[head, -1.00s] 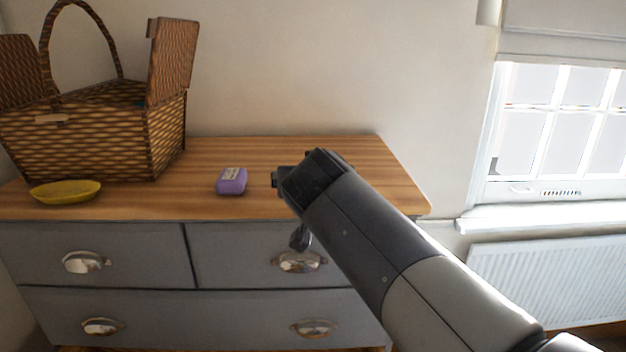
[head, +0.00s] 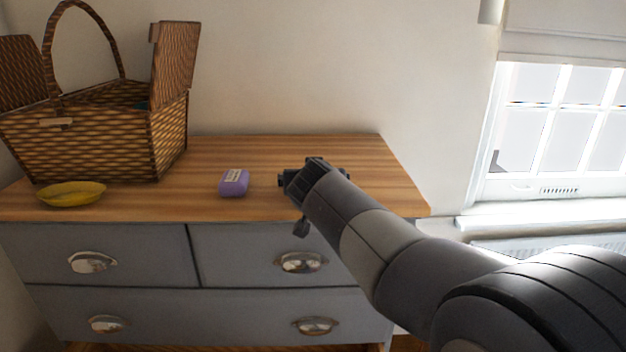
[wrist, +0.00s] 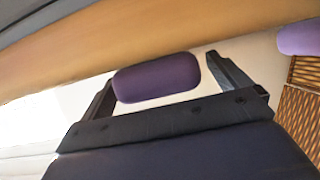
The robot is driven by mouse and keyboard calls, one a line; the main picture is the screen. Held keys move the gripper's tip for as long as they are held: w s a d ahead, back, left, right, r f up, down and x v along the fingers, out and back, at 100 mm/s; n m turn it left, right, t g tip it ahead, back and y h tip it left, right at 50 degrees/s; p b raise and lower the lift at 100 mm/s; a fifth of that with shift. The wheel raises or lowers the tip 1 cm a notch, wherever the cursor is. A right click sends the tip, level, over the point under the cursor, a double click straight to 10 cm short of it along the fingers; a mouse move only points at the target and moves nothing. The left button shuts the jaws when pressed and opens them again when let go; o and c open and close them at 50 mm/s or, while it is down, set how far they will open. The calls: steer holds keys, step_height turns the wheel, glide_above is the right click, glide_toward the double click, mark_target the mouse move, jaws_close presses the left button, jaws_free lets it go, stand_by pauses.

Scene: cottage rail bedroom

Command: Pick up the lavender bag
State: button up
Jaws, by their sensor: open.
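A small lavender bag (head: 234,182) with a pale label lies on the wooden dresser top. My gripper (head: 316,172) is just to its right in the head view, apart from it, over the dresser top. In the wrist view, a dark purple rounded thing (wrist: 157,78) shows between the two spread fingers of my gripper (wrist: 160,70). A lighter lavender thing (wrist: 300,37) is cut off at the right edge of that view. I cannot tell which of these two is the bag seen in the head view. The gripper is open, and no grip contact shows.
A wicker basket (head: 95,132) with raised lids stands at the back left of the dresser (head: 390,190). A yellow dish (head: 70,194) lies in front of it. The wall is close behind. A window (head: 560,125) and radiator are at the right.

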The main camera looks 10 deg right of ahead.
steer(key=c, duration=1)
steer(key=shift+r, duration=0.1)
steer(key=shift+c, duration=0.2)
